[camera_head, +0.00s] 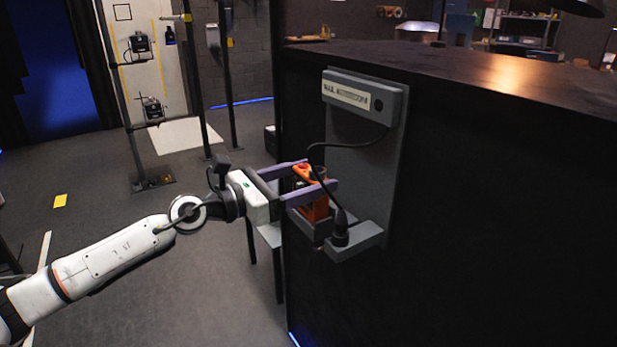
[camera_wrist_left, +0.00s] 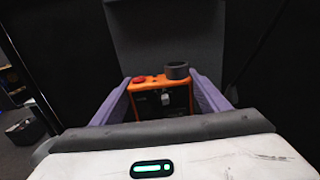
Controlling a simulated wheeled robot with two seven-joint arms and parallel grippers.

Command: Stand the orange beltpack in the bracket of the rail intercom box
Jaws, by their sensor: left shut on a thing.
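The orange beltpack (camera_head: 312,201) is upright between the purple fingers of my left gripper (camera_head: 316,176), which is shut on it. In the left wrist view the beltpack's top (camera_wrist_left: 150,80) shows a red knob and a dark round knob, with my left gripper's fingers (camera_wrist_left: 163,95) on both sides. The rail intercom box (camera_head: 364,98) is grey with a label and is fixed on a grey back plate on the dark cabinet's side. Its bracket (camera_head: 355,238) sticks out low on the plate. The beltpack is at the bracket's left part; whether it rests there is hidden. My right gripper is out of view.
A black cable (camera_head: 345,143) runs from the box down to a dark plug (camera_head: 341,230) at the bracket, passing close to my fingers. The dark cabinet (camera_head: 480,210) fills the right side. A stand with dark poles (camera_head: 130,120) is back left. Open floor lies left.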

